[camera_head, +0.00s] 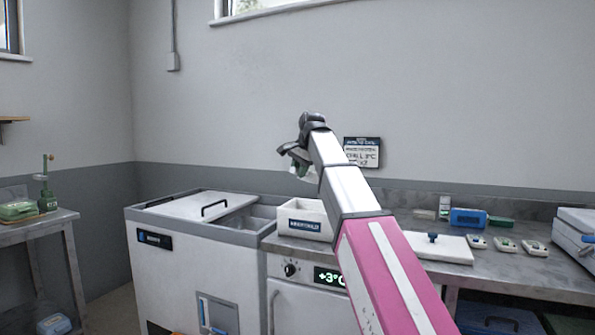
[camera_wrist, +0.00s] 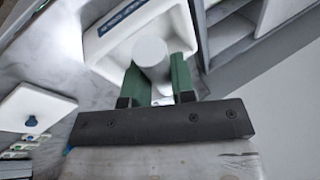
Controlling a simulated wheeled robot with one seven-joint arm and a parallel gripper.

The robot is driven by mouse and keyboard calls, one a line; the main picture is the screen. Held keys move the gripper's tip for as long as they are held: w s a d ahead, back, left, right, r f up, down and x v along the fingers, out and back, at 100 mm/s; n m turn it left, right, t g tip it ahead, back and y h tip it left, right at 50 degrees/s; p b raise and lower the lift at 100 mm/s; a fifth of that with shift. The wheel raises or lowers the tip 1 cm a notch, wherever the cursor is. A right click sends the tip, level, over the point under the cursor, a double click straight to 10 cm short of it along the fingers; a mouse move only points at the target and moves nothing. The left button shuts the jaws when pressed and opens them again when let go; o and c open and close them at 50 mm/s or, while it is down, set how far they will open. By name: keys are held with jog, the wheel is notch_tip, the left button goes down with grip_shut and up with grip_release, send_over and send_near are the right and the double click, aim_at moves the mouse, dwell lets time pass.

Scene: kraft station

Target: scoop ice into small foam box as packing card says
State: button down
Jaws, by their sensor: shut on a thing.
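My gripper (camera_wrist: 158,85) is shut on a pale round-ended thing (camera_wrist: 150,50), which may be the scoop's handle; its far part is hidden. In the head view my gripper (camera_head: 300,165) is raised above the small white foam box (camera_head: 305,232), with a little of a pale thing below it. The wrist view shows the open box (camera_wrist: 97,45) beneath the held thing, apart or touching I cannot tell. A card (camera_head: 362,152) hangs on the wall, mostly unreadable.
A white slab with a blue knob (camera_head: 440,248) lies on the counter right of the box. Several small devices (camera_head: 505,244) and a blue case (camera_head: 468,219) stand beyond it. A display (camera_head: 328,277) below the box reads +3°C. A side table (camera_head: 40,222) stands far left.

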jog(key=shift+w+d+f+m+y, duration=0.15)
jog(key=shift+d+m+y, duration=0.3)
jog(key=shift+y, duration=0.45)
jog(key=shift+w+a+r+m+g, duration=0.15)
jog(key=shift+w+r+g, duration=0.1)
jog(key=shift+r, duration=0.2)
jog(key=shift+w+r+m+g, duration=0.1)
jog(key=shift+w+r+g, duration=0.15)
jog(key=shift+r, duration=0.2)
jog(key=n+h, duration=0.1)
jog(key=h, duration=0.1)
jog(key=s+a+n+h, duration=0.1)
jog(key=shift+s+a+f+h, duration=0.1)
jog(key=shift+s+h, duration=0.1)
jog(key=shift+h, duration=0.2)
dwell(0.5)
